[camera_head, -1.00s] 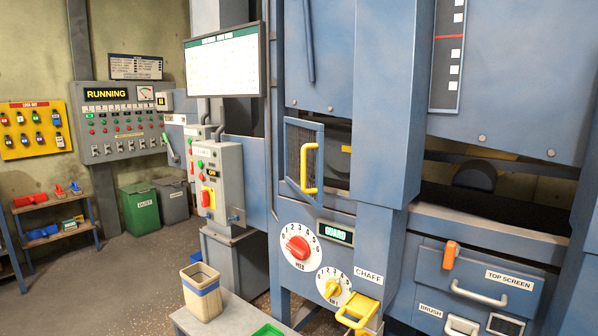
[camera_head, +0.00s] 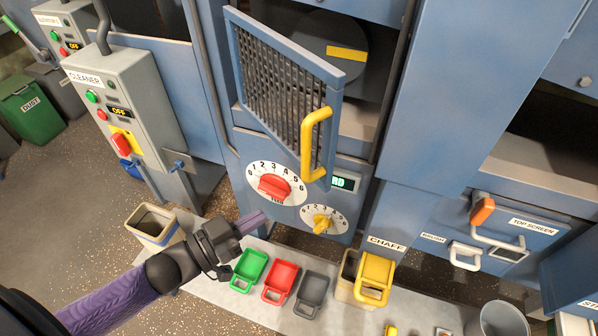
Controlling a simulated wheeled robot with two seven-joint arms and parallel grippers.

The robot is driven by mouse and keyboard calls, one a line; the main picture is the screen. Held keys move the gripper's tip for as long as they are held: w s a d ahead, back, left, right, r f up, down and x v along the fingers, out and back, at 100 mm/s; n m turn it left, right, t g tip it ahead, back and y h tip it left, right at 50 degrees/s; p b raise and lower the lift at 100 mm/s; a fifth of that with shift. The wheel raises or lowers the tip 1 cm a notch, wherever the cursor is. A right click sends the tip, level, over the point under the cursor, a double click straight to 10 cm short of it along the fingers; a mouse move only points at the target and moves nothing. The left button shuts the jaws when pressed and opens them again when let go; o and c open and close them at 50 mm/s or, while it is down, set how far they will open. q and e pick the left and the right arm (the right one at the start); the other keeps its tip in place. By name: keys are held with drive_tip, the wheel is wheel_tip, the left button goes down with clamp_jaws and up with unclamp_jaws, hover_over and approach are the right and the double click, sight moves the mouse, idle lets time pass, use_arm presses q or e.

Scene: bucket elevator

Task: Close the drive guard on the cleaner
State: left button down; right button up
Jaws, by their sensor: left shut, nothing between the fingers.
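The drive guard (camera_head: 275,88) is a blue-framed mesh door on the cleaner, hinged at its left side and standing open, swung out toward me. Its yellow handle (camera_head: 315,145) is on the free right edge. Behind it the opening shows a dark round drive part (camera_head: 375,85) with a yellow bar. My left gripper (camera_head: 262,217) is shut and empty, below and left of the handle, in front of the panel under the red dial. It appears apart from the guard. My right gripper is not in view.
A red dial (camera_head: 274,188) and a yellow dial (camera_head: 321,220) sit below the guard. The cleaner control box (camera_head: 125,105) stands left, showing OFF. A low bench (camera_head: 240,305) holds a bin (camera_head: 157,228) and green, red and grey scoops.

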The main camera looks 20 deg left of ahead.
sight(316, 183)
use_arm(q)
drive_tip(key=x, duration=1)
drive_tip(key=shift+w+d, duration=0.15)
drive_tip(key=shift+w, duration=0.1)
drive_tip(key=shift+w+d+f, duration=0.15)
drive_tip(key=shift+w+d, duration=0.2)
drive_tip(key=shift+w, duration=0.2)
